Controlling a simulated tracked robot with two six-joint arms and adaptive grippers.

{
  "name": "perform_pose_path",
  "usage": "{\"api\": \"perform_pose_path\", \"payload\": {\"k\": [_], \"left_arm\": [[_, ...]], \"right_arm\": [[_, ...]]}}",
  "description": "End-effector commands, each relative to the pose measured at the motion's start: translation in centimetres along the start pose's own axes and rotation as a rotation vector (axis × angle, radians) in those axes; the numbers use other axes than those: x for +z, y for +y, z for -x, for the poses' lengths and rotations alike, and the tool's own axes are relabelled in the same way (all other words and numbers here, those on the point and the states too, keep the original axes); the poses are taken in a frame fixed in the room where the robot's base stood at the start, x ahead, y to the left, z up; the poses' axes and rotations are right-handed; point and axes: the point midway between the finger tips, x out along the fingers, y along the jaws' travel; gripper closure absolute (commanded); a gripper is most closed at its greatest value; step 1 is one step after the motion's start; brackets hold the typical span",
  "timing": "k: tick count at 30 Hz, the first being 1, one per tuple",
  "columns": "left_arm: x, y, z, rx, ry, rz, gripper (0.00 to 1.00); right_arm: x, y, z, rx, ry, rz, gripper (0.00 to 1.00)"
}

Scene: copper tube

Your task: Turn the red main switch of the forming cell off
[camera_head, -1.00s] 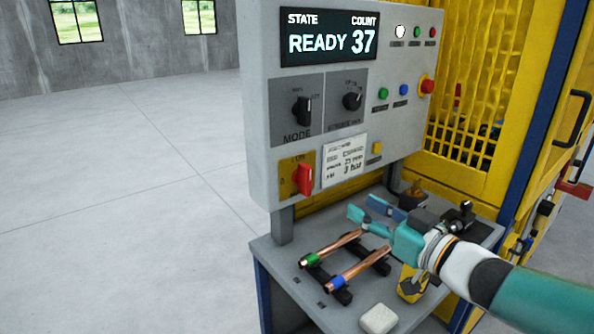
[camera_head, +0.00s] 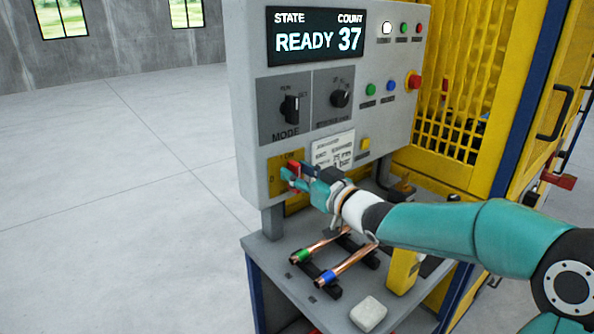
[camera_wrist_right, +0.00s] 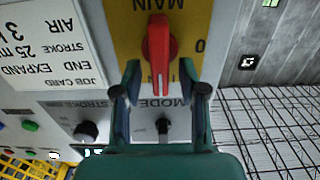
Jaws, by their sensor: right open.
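The red main switch (camera_wrist_right: 159,45) sits on a yellow plate (camera_wrist_right: 121,40) low on the grey control panel. In the right wrist view, which shows the panel upside down, its handle stands upright in line with the plate, its marked end by the I mark. The 0 mark is to one side. My right gripper (camera_wrist_right: 160,72) is open, one finger on each side of the handle's marked end. I cannot tell whether they touch it. In the head view the right gripper (camera_head: 291,179) covers most of the switch. My left gripper is not in view.
The panel display (camera_head: 316,37) reads READY 37. The MODE knob (camera_head: 289,108) and a job card (camera_head: 333,151) are close to the switch. Below, two copper tubes (camera_head: 347,265) lie on black rests on a bench beside a pale block (camera_head: 368,313). Open floor lies left.

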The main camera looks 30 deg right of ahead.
Motion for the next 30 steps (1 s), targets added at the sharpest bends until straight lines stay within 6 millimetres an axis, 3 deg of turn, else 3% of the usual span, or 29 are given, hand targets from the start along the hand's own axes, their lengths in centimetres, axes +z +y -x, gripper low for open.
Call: {"api": "perform_pose_path", "payload": {"k": [11,18,30], "left_arm": [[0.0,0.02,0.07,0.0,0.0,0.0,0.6],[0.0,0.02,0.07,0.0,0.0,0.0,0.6],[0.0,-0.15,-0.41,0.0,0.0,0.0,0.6]], "right_arm": [[0.05,-0.07,-0.52,-0.001,-0.001,-0.001,0.6],[0.04,-0.08,-0.51,-0.001,0.0,-0.001,1.0],[0.17,-0.14,-0.5,-0.001,0.0,0.025,1.0]]}}
